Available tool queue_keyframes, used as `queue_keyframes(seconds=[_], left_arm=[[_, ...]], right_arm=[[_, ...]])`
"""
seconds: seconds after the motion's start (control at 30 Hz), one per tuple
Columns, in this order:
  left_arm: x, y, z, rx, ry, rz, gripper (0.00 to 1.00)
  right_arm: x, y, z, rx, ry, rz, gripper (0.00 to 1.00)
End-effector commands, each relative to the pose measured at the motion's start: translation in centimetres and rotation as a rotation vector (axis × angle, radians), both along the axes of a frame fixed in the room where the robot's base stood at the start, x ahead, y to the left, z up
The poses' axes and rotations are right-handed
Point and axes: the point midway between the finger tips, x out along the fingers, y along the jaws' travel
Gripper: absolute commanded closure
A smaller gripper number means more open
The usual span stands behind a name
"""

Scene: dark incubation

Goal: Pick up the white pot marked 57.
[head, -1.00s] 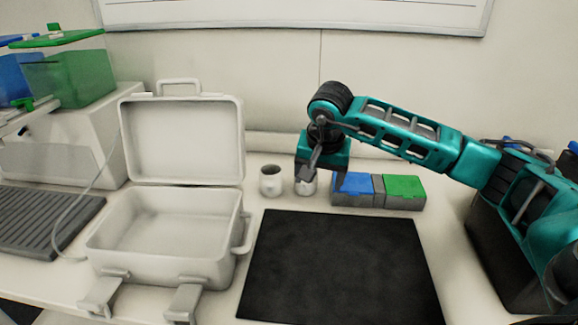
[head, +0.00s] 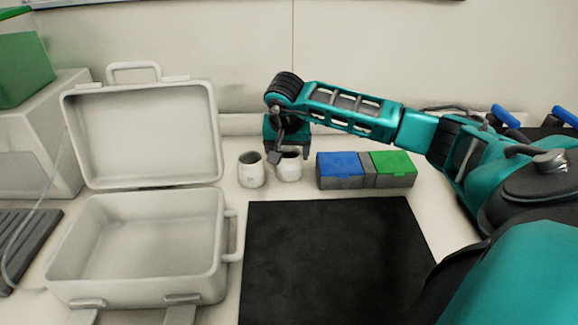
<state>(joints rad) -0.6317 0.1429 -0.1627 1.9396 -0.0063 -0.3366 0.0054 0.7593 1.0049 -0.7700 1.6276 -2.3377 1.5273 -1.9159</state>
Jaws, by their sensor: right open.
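Two small white pots stand side by side on the bench behind the black mat. One is the left pot (head: 251,171), with a dark open top. The other is the right pot (head: 289,168), just beside it. Faint marks show on them, but I cannot read which is 57. My right gripper (head: 289,154) is open and points down at the right pot, its fingers overlapping the pot's rim in the picture. I cannot tell whether they touch it. My left gripper is not in view.
An open white case (head: 140,245) stands to the left. A blue-lidded box (head: 340,165) and a green-lidded box (head: 391,163) sit close to the right of the pots. The black mat (head: 330,260) in front is bare. A wall rises behind.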

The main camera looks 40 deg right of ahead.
Motion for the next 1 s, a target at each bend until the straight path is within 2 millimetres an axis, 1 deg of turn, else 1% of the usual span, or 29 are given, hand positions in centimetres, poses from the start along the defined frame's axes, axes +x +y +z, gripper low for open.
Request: queue_keyframes(seconds=[0.2, 0.3, 0.4, 0.63, 1.0], left_arm=[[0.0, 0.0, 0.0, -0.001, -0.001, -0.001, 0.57], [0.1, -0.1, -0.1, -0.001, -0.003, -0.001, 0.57], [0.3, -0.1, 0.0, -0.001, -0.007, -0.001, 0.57], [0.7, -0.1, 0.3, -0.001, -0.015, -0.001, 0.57], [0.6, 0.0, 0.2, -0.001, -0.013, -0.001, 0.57]], right_arm=[[0.3, -0.8, -3.1, 0.002, 0.005, -0.002, 0.23], [0.7, -1.1, -4.2, 0.002, 0.002, 0.000, 0.23], [0.9, -1.4, -4.7, 0.001, 0.002, -0.001, 0.23], [0.9, -1.4, -4.8, 0.001, 0.001, 0.000, 0.23], [0.9, -1.4, -4.7, 0.000, 0.001, 0.000, 0.58]])
